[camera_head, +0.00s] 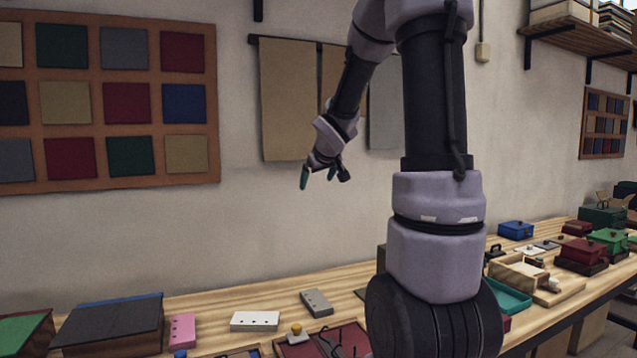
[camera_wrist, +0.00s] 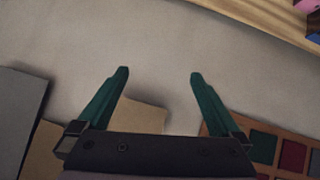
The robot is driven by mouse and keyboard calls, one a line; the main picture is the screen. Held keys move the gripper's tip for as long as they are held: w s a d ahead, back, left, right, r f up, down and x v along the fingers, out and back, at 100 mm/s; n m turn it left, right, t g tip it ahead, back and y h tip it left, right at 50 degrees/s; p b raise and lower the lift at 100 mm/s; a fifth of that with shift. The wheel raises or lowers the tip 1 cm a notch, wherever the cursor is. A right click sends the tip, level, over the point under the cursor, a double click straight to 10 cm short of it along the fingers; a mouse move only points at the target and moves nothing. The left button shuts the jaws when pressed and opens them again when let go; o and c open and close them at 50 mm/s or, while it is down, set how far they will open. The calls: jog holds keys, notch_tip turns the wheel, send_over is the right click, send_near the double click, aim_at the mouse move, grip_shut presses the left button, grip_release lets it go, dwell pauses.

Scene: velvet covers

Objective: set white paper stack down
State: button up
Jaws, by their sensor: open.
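A white slab with a row of small dark holes, which looks like the white paper stack (camera_head: 255,321), lies flat on the wooden workbench (camera_head: 275,288). My gripper (camera_head: 318,178) is high above the bench in front of the wall, well apart from the stack. In the wrist view, my gripper (camera_wrist: 159,74) has its two green fingers spread with nothing between them. The white stack cannot be made out in the wrist view.
A pink holed slab (camera_head: 182,329) and a grey one (camera_head: 316,303) flank the white stack. A dark sloped block (camera_head: 112,322) stands left. Red panels (camera_head: 345,342) lie in front. Boxes, including a blue one (camera_head: 515,230), crowd the right. Bare wood shows behind the slabs.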

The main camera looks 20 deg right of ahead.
jog(key=s+a+r+m+g+y, duration=0.1)
jog(key=s+a, duration=0.3)
jog(key=s, duration=0.5)
jog(key=s+a+r+m+g+y, duration=0.1)
jog(key=s+a, duration=0.3)
jog(key=s, duration=0.6)
jog(key=s+a+r+m+g+y, duration=0.1)
jog(key=s+a+r+m+y, duration=0.1)
jog(key=s, duration=0.8)
jog(key=shift+a+m, duration=0.8)
jog(key=shift+a, duration=0.4)
